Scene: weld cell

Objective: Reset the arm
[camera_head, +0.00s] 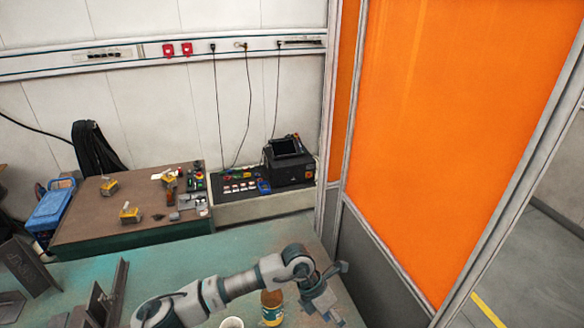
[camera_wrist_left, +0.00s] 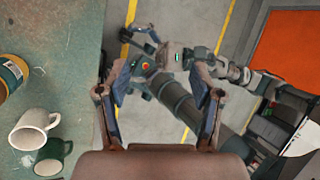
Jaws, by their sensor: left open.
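My left arm reaches across the lower middle of the head view. Its left gripper (camera_head: 325,298) is at the right end of the arm, over the right edge of the green table (camera_head: 240,246). In the left wrist view the two fingers of this gripper (camera_wrist_left: 160,108) stand wide apart with nothing between them. My own body shows beyond the fingers, above the floor.
An amber bottle with a label (camera_head: 272,308) stands close beside the left forearm. A white mug (camera_head: 232,322) is partly cut off. The left wrist view also shows a dark green mug (camera_wrist_left: 53,157). An orange screen (camera_head: 440,130) rises right of the table.

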